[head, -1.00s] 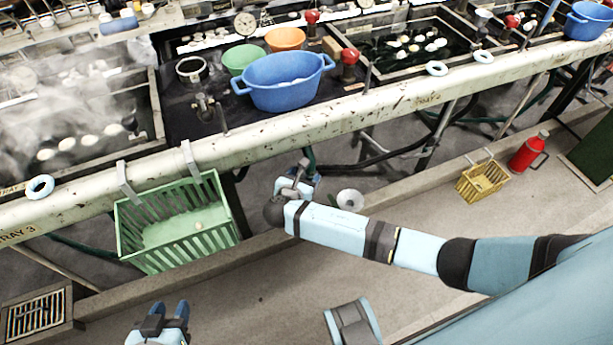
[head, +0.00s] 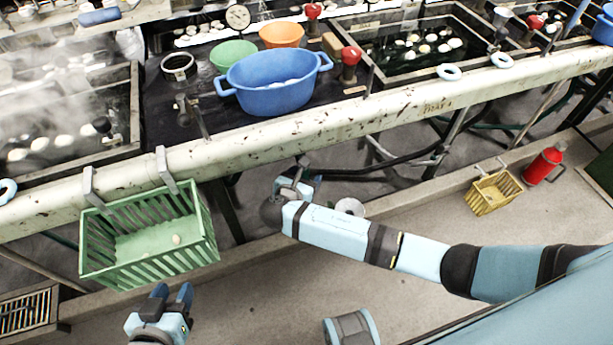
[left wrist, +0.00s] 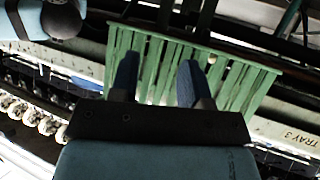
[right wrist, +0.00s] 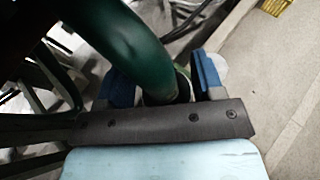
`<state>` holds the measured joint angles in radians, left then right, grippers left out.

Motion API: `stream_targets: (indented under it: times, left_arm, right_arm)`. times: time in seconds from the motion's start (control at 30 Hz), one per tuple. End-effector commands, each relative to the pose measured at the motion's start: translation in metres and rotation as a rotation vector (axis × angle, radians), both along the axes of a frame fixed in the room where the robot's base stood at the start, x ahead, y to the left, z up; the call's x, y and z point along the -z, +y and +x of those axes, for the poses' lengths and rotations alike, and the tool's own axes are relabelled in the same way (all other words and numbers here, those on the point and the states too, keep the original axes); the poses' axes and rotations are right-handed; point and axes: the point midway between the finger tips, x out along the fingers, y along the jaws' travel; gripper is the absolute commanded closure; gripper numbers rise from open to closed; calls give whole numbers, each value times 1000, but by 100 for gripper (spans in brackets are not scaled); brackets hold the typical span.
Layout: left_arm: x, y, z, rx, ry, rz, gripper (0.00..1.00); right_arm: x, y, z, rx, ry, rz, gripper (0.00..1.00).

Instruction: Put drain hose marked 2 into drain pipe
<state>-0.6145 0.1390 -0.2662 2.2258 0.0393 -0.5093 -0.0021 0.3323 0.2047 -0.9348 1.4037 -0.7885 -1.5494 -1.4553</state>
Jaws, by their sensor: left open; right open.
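A dark green hose (right wrist: 135,45) runs down between the fingers of my right gripper (right wrist: 165,82) in the right wrist view. No number shows on it, so I cannot tell if it is drain hose 2. In the head view my right gripper (head: 303,182) is open below the trough, and a hose end there is mostly hidden. A pale round piece (head: 350,207) beside it on the floor may be the drain pipe's mouth. My left gripper (head: 172,292) is open and empty below the green basket; the left wrist view (left wrist: 158,78) shows the basket beyond its fingers.
The green slatted basket (head: 135,272) hangs by hooks from the pale beam (head: 330,125). Black hoses (head: 400,170) run beneath the beam. A yellow basket (head: 494,194) and red flask (head: 543,163) stand right. A floor grate (head: 25,310) lies left.

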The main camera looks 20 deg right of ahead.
Motion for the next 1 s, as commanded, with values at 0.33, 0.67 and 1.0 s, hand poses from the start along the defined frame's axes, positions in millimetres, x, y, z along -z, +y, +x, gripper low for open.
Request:
stream_targets:
  times: [0.33, 0.67, 1.0]
  left_arm:
    - [1, 1, 0, -1, 1, 3, 57]
    - [3, 2, 0, -1, 5, 5, 57]
    - [-3, 3, 0, -1, 9, 12, 57]
  right_arm:
    - [0, 0, 0, 0, 0, 0, 45]
    - [0, 0, 0, 0, 0, 0, 86]
    - [-9, 0, 0, 0, -1, 0, 88]
